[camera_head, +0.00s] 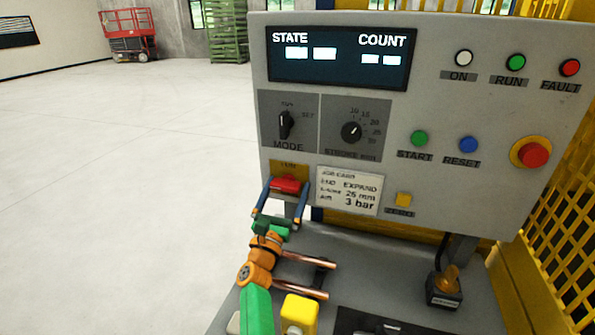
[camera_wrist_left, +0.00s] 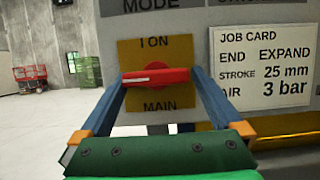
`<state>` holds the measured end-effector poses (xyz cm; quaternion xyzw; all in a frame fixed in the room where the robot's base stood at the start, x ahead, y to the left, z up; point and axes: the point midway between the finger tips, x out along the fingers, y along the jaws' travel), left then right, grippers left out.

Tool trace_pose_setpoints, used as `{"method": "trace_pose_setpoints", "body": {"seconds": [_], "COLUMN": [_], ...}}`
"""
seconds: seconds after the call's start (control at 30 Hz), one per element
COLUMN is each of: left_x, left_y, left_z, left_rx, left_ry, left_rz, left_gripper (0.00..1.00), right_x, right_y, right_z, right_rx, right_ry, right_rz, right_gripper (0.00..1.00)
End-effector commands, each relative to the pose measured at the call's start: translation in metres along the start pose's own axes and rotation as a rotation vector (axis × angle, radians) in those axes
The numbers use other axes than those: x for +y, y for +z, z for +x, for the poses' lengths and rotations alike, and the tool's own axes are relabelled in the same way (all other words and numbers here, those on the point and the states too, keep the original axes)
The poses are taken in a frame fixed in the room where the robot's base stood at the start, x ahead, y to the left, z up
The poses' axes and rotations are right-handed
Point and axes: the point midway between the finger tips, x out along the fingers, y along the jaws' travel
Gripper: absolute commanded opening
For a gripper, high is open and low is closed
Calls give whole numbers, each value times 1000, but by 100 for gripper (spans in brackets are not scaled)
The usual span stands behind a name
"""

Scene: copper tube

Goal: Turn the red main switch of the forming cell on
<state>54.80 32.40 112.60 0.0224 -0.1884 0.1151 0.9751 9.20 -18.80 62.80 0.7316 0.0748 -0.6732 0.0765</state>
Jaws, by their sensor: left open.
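The red main switch (camera_head: 287,185) sits on a yellow plate low on the left of the grey panel. In the left wrist view the red handle (camera_wrist_left: 156,76) lies nearly level, with "I ON" above it and "MAIN" below on the yellow plate (camera_wrist_left: 180,48). My left gripper (camera_head: 282,192) is open, with one finger on each side of the handle. In the left wrist view its fingertips (camera_wrist_left: 155,78) are close to the handle's two ends. I cannot tell whether they touch it. My right gripper is not in view.
The grey panel (camera_head: 440,110) carries a MODE knob (camera_head: 286,125) above the switch, a job card (camera_head: 348,190) to its right, and a red emergency button (camera_head: 533,155). Copper tubes (camera_head: 305,260) and a yellow block (camera_head: 299,313) are beside my left arm. A yellow mesh guard (camera_head: 570,235) stands at right.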

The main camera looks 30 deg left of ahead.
Motion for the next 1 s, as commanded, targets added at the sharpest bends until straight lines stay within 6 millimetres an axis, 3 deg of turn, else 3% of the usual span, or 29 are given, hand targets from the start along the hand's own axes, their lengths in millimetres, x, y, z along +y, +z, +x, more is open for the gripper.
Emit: {"method": "trace_pose_setpoints", "body": {"seconds": [0.3, 0.5, 0.57, 1.0], "left_x": [2, 2, 2, 2], "left_y": [1, 1, 1, -1], "left_z": [-1, -1, -1, -2], "left_rx": [0, 0, 0, 0], "left_ry": [0, 0, 0, -38], "left_rz": [2, 2, 2, 97], "left_gripper": [100, 46, 34, 34], "right_x": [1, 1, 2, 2], "right_y": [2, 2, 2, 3], "right_z": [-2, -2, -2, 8], "right_rx": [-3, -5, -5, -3], "right_ry": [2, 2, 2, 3], "right_rz": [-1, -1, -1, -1], "right_gripper": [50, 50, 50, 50]}}
